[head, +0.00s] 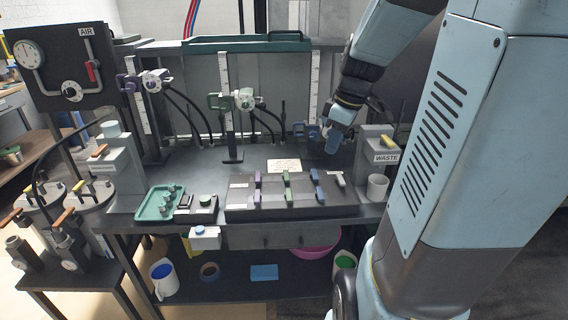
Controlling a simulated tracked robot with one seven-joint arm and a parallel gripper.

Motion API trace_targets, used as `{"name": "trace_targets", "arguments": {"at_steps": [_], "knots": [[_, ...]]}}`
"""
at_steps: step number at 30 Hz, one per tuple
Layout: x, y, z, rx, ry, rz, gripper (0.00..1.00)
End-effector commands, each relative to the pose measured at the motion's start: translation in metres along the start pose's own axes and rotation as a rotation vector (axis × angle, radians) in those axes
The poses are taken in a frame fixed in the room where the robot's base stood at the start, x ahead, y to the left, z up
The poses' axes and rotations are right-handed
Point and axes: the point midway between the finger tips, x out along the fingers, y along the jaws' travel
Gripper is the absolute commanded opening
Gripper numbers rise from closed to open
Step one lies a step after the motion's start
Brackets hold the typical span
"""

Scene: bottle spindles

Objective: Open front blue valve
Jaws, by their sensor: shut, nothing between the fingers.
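The front blue valve (320,195) is a blue handle at the right end of the front row on the dark valve panel (240,208). The rear blue valve (314,175) stands just behind it. At this size I cannot tell how far either handle is turned. My gripper (333,145) points down at the back right of the bench, behind and above the blue valves and apart from them. It is shut and empty. Its fingers are small and hard to make out against the blue clamp and white fitting there.
Green valves (289,199) and purple valves (257,178) stand left of the blue ones. A grey lever (338,179) and a white cup (377,187) are to the right, near the WASTE stand (386,157). A green tray (160,207) lies at the left.

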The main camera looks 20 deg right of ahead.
Motion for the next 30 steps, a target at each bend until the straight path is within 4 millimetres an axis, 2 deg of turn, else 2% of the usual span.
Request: {"name": "trace_targets", "arguments": {"at_steps": [1, 6, 13, 21, 30], "knots": [[0.010, 0.014, 0.007, -0.035, 0.001, -0.027, 0.00], [0.038, 0.053, 0.030, -0.199, 0.033, -0.098, 0.00], [0.074, 0.095, 0.064, -0.390, 0.106, -0.158, 0.00], [0.093, 0.113, 0.085, -0.495, 0.156, -0.174, 0.00], [0.094, 0.114, 0.085, -0.503, 0.158, -0.173, 0.00]]}}
